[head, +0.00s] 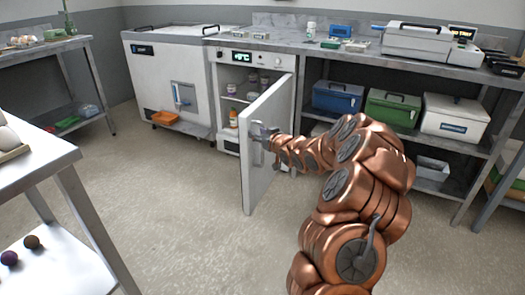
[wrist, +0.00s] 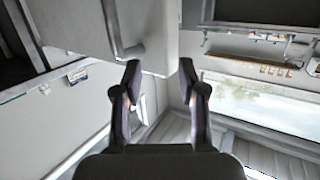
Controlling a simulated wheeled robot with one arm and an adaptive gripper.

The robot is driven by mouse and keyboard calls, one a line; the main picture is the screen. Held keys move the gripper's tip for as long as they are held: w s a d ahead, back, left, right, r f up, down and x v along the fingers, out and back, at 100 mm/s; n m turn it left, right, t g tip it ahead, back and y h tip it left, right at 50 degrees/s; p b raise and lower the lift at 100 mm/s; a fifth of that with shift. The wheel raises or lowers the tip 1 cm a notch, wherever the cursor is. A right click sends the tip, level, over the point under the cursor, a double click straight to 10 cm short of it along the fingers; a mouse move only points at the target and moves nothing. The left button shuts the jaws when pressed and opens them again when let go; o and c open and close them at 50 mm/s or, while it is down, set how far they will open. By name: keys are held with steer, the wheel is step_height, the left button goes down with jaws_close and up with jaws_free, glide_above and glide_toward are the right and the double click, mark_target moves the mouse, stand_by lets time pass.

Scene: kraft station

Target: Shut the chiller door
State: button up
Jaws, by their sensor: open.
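The chiller (head: 255,58) is a white cabinet under the counter with a green lit display, and jars and bottles show on its shelves. Its white door (head: 262,170) stands wide open, swung out into the room from the right side of the opening. My gripper (head: 262,135) is at the upper part of the door, by the handle near its free edge. In the wrist view my gripper (wrist: 160,72) has its two fingers apart with nothing clearly between them. A pale panel, apparently the door (wrist: 155,30), lies just beyond the fingertips. Whether they touch it I cannot tell.
Blue (head: 338,97), green (head: 392,108) and white (head: 455,115) boxes sit on the shelf at right. A metal table (head: 40,150) is at near left. The floor before the door is clear.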

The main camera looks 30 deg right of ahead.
steer(key=s+d+f+t+b, duration=0.1)
steer(key=d+f+t+b, duration=0.15)
steer(key=d+f, duration=0.4)
steer(key=w+a+b, duration=0.1)
steer(key=w+b, duration=0.1)
steer(key=w, duration=0.5)
steer(key=shift+w+f, duration=0.2)
steer(key=shift+a, duration=0.1)
jaws_close()
stand_by(0.5)
